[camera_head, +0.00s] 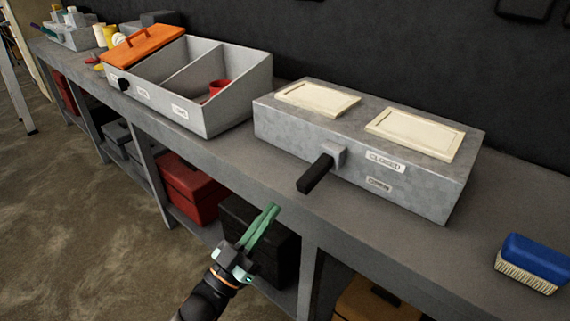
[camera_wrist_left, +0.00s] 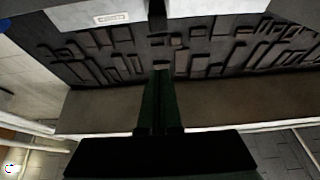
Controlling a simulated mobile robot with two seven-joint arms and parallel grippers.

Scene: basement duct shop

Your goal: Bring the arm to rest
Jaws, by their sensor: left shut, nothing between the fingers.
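My left gripper (camera_head: 269,217) comes in from the bottom of the head view, its green fingers together and empty. It is in front of the bench's front edge, below the black lever of the grey metal box (camera_head: 230,200). In the left wrist view its dark green fingers (camera_wrist_left: 160,85) point up the picture, closed together. The grey box (camera_head: 400,175) has two cream panels on top, a label reading CLOSED and a black lever handle (camera_head: 315,174) sticking out from its front. The gripper is apart from the lever. My right gripper is in neither view.
The grey workbench (camera_head: 230,155) runs across the view. A two-compartment bin (camera_head: 228,113) with an orange lid (camera_head: 143,46) and a red item stands left. A blue brush (camera_head: 535,258) lies right. Red (camera_head: 190,190) and black boxes sit on the shelf below. The floor at left is open.

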